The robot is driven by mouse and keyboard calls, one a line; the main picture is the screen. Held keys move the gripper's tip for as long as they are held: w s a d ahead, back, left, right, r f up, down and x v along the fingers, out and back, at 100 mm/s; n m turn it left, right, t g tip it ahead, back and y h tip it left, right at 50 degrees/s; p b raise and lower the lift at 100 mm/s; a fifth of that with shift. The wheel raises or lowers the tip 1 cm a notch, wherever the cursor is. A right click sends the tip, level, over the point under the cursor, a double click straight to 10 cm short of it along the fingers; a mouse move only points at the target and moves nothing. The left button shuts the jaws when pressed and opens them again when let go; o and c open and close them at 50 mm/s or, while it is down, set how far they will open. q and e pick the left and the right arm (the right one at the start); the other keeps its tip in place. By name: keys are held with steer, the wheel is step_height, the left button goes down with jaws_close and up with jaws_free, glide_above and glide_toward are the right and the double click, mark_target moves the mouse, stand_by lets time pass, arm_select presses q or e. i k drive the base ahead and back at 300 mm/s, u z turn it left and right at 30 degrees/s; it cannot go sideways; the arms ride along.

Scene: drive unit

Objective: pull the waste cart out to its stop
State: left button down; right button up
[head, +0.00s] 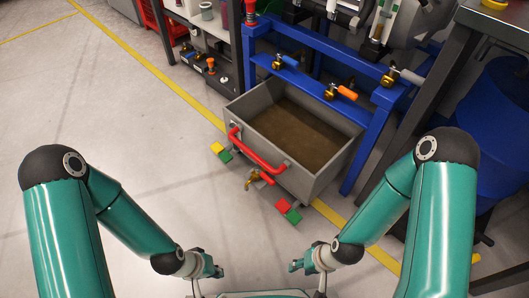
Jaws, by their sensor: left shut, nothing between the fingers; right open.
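The waste cart (327,159) is a grey open box with brown content, standing at the front of a blue frame. A red bar handle (255,152) runs along its near face. A brass tap (254,178) shows low in front of the cart. My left gripper (215,271) is shut and empty, low in the picture and apart from the handle. My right gripper (294,266) is open and empty, also below and apart from the cart.
The blue frame (350,118) carries valves with blue and orange levers (347,92). Yellow-green blocks (221,152) and red-green blocks (287,211) lie by the cart's front corners. A blue drum (490,130) stands at right. The floor at left is clear, with a yellow line (150,57).

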mark_target(303, 143)
steer(key=z, duration=0.75)
steer(key=k, duration=1.25)
steer(key=u, duration=0.95)
steer(key=i, duration=1)
steer(key=z, duration=0.05)
